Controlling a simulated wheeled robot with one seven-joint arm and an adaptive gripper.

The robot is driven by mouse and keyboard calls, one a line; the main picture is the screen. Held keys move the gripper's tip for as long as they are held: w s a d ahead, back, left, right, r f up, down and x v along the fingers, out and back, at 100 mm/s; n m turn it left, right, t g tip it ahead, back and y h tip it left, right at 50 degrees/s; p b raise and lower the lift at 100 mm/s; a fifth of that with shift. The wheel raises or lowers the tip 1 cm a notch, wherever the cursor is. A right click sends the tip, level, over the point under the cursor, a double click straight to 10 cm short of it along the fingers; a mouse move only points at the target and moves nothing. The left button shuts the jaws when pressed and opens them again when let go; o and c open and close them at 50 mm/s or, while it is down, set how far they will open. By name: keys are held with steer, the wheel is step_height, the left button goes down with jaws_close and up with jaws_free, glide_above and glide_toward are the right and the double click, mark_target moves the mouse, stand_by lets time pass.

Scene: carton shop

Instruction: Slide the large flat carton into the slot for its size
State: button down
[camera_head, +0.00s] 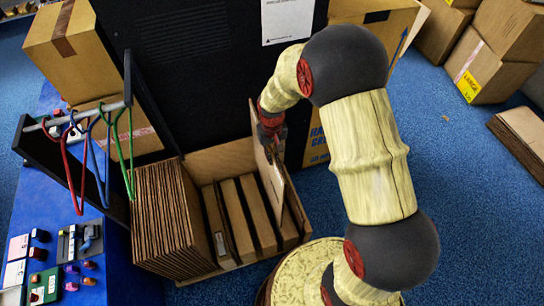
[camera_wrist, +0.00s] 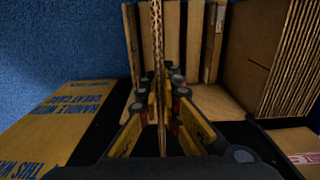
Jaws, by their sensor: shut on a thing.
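My gripper (camera_head: 271,132) is shut on a flat brown carton (camera_head: 267,172), gripped near its upper edge. The carton stands upright, over the right part of a wooden slotted rack (camera_head: 222,160). In the wrist view the carton (camera_wrist: 157,32) shows edge-on, its corrugated edge between the fingers of my gripper (camera_wrist: 160,78). It lines up roughly with the rack's dividers (camera_wrist: 194,40). I cannot tell whether its lower edge is above the rack or inside a slot. Size marks on the slots are not readable.
A thick pack of flat cartons (camera_head: 160,215) stands at the rack's left. A black panel (camera_head: 195,75) rises behind. Colored hooks (camera_head: 100,150) hang from a rail at left. A printed carton (camera_wrist: 72,122) lies beside the rack.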

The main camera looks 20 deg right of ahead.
step_height(320, 180, up, 13)
steer(key=p, duration=0.7)
steer(key=shift+p, duration=0.35)
steer(key=shift+f, duration=0.15)
